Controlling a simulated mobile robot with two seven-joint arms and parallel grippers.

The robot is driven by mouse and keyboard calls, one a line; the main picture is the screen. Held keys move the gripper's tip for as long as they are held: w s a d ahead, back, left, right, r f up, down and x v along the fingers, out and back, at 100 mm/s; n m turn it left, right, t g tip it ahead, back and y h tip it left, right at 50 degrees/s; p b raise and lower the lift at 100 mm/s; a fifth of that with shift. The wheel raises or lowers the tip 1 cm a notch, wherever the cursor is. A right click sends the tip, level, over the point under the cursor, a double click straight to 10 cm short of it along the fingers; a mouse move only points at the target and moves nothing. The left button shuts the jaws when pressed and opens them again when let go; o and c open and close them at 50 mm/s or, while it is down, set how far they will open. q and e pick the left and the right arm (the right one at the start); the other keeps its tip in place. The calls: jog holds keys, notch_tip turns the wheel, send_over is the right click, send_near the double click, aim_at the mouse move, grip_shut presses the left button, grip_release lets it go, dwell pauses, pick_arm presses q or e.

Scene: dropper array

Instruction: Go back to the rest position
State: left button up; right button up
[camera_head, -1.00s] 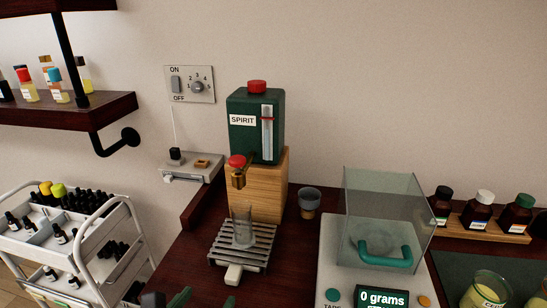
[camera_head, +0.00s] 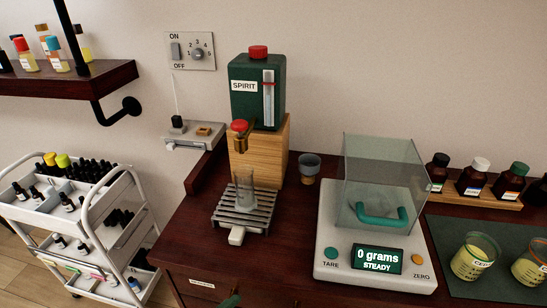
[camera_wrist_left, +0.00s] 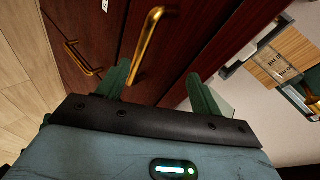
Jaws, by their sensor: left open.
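My left gripper (camera_wrist_left: 158,76) shows in the left wrist view, its two green fingers spread apart with nothing between them. It is beside the dark wooden cabinet front, with a brass handle (camera_wrist_left: 148,42) seen beyond the fingers. In the head view only a small green tip of it (camera_head: 231,301) shows at the bottom edge. My right gripper is in neither view.
A glass stands on the slatted stand (camera_head: 258,222) under the green spirit dispenser (camera_head: 243,105). The scale (camera_head: 330,275) reads 0 grams. A white bottle cart (camera_head: 97,222) stands left of the counter. Jars (camera_head: 468,262) sit at right.

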pick_arm(q)
jog(key=s+a+f+n+y, duration=0.1)
jog(key=s+a+f+n, duration=0.5)
jog(key=s+f+n, duration=0.2)
jog(key=s+a+f+n+g+y, duration=0.1)
jog(key=s+a+f+n+y, duration=0.1)
jog(key=s+a+f+n, duration=0.4)
notch_tip(320, 180, down, 2)
jog(key=s+n, duration=0.2)
jog(key=n, duration=0.1)
jog(key=shift+n, duration=0.3)
